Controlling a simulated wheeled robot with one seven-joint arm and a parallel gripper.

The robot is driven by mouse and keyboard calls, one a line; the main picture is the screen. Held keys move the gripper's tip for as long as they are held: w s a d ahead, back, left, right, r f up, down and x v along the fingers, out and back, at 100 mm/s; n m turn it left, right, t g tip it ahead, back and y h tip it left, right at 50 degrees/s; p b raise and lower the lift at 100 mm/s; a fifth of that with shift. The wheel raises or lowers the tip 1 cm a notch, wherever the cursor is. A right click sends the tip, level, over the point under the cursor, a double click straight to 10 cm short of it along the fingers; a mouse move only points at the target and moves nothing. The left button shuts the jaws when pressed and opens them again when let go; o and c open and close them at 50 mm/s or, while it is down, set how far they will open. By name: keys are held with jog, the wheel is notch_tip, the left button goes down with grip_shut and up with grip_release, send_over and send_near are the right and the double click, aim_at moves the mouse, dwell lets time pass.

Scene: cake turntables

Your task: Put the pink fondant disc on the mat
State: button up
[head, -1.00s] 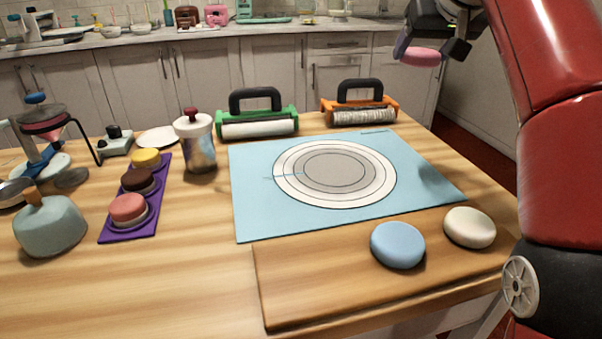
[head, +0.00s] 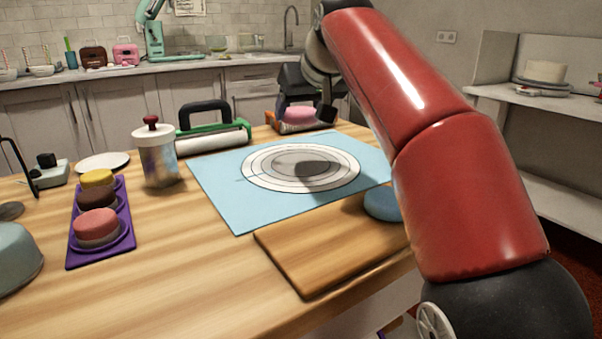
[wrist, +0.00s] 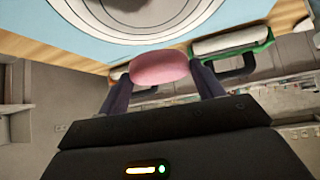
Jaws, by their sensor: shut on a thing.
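The pink fondant disc (head: 300,115) is held between the fingers of my gripper (head: 302,113), in the air above the back right part of the mat. It also shows in the wrist view (wrist: 160,67), gripped between two dark fingers. The light blue mat (head: 222,192) lies flat on the wooden table, with printed concentric rings. A dark shadow falls on the rings. The blue disc (head: 383,203) sits on the wooden board, partly hidden by my red arm. The white disc seen earlier is hidden now.
A green-framed roller (head: 213,137) stands behind the mat, and an orange one (head: 285,126) is partly behind my gripper. A shaker (head: 157,155) and a purple tray (head: 86,256) with several small cakes stand left. The wooden board (head: 320,245) lies in front.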

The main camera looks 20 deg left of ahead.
notch_tip(320, 180, down, 9)
jog(key=b, duration=0.3)
jog(key=shift+r, duration=0.15)
jog(key=o, duration=1.1)
jog(key=shift+r, duration=0.2)
jog(key=p+v, duration=0.1)
jog(key=v, duration=1)
jog(key=shift+s+d+r+p, duration=0.2)
jog(key=shift+s+p, duration=0.1)
jog(key=shift+p, duration=0.05)
